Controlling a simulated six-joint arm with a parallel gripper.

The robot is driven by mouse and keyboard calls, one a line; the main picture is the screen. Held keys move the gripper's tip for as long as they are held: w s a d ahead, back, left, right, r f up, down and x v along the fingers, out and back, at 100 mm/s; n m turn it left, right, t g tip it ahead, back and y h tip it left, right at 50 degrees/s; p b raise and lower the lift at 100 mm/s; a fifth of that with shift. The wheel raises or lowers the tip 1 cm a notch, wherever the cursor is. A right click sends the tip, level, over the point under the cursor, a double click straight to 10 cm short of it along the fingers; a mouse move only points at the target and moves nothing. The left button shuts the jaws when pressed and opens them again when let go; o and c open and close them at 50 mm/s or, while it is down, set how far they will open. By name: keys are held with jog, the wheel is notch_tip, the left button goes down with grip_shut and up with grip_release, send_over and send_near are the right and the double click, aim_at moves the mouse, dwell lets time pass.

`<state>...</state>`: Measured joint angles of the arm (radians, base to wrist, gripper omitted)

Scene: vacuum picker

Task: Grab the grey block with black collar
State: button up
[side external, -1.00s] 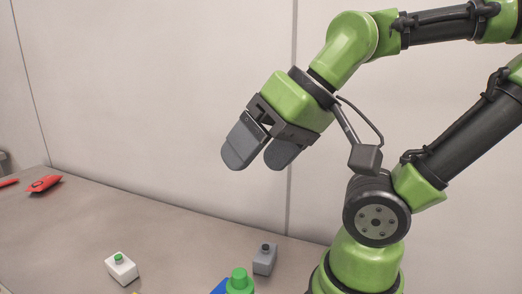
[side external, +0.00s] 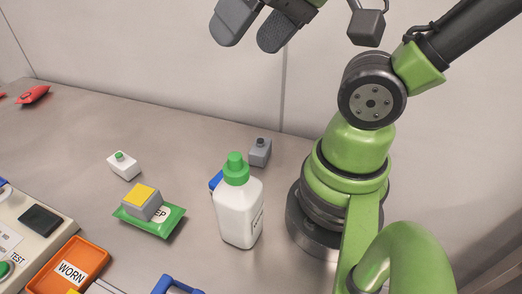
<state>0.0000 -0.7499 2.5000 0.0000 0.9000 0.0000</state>
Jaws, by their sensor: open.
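The grey block with black collar (side external: 260,154) stands upright on the table, behind and a little right of the white bottle with the green cap. Its lower left part is close to the bottle's cap in the picture. My gripper (side external: 250,42) is at the top of the view, high above the table, its two grey fingers apart and nothing between them. The gripper's upper part is cut off by the picture edge.
The white bottle (side external: 239,210) stands in front of the block, with a blue thing (side external: 216,181) partly hidden behind it. A white block with green top (side external: 123,165), a green packet (side external: 150,221) bearing a yellow-topped grey block (side external: 142,203), and an orange WORN tray (side external: 68,268) lie left.

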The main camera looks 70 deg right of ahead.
jog(key=o, duration=0.4)
jog(key=n+g+h, duration=0.2)
jog(key=n+g, duration=0.3)
jog(key=g, duration=0.2)
send_over(260, 142)
notch_tip(260, 142, down, 20)
jog(key=shift+d+r, duration=0.1)
jog(key=shift+r, duration=0.15)
jog(key=shift+s+d+f, duration=0.1)
jog(key=shift+s+f, duration=0.05)
jog(key=shift+f, duration=0.2)
notch_tip(260, 142, down, 4)
jog(key=shift+r, duration=0.1)
jog(key=shift+f, duration=3.05)
